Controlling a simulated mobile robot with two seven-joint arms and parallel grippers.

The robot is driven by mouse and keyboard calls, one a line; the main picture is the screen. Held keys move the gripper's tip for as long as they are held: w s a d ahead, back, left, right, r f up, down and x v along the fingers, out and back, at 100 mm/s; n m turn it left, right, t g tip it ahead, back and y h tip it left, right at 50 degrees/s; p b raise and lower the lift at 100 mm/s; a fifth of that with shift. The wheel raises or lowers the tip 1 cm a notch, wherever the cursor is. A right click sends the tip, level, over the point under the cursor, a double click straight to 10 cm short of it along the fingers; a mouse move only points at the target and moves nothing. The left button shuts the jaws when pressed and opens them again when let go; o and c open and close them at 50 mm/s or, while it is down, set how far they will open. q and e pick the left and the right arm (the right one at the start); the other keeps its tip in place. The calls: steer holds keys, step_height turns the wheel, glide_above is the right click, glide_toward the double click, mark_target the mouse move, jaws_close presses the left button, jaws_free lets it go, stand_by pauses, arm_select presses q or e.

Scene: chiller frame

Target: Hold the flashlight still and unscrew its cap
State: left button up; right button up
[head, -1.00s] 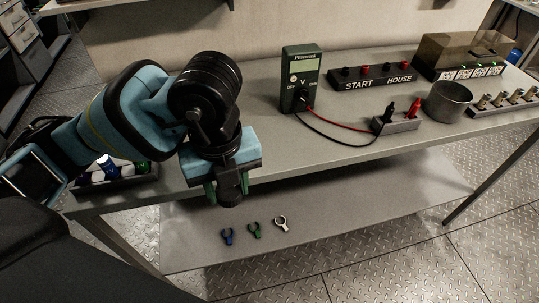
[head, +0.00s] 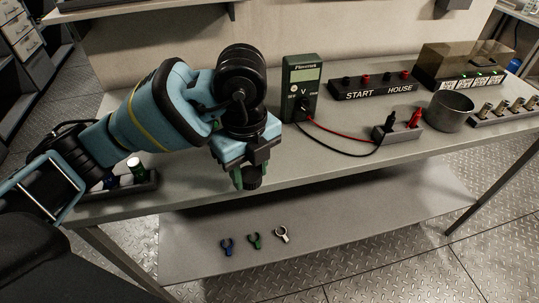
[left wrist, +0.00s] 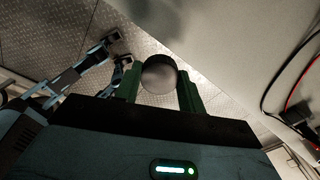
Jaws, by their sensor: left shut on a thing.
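My left gripper (head: 250,178) is shut on a short dark cylinder, which I take to be the flashlight (head: 252,183), in front of the bench's front edge. In the left wrist view its round grey end (left wrist: 158,76) sits between the green fingers. Most of its body is hidden by the gripper, and I cannot make out a seam between cap and body. My right gripper does not show clearly in either view.
Small blue, green and white forked pieces (head: 254,240) lie on the lower shelf.

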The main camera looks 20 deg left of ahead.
arm_select(q)
glide_above(269, 166)
steer(key=shift+s+f, duration=0.25)
steer(key=shift+f, duration=0.1)
steer(key=shift+w, duration=0.2)
steer(key=shift+w+f, duration=0.15)
steer(key=shift+f, duration=1.6)
steer(key=shift+f, duration=0.15)
steer(key=o, duration=1.1)
